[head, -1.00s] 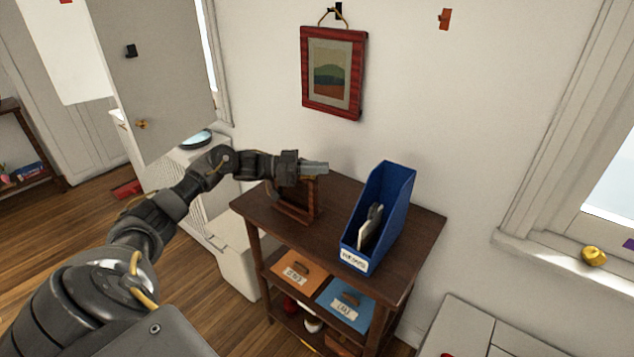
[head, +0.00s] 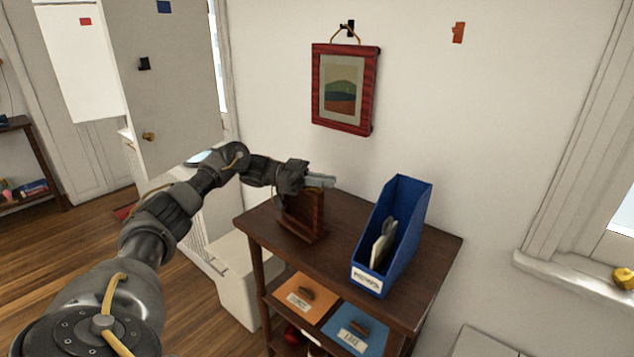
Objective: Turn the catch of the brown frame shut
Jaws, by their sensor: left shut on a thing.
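The brown frame (head: 303,222) stands upright on the dark wooden table (head: 345,222), near its left end. My left gripper (head: 322,182) is at the top of the frame, with its fingers pointing right. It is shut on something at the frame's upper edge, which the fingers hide. The catch itself cannot be made out from here. My right gripper is out of view.
A blue file holder (head: 408,228) with papers stands right of the frame on the table. A red-framed picture (head: 375,92) hangs on the wall behind.

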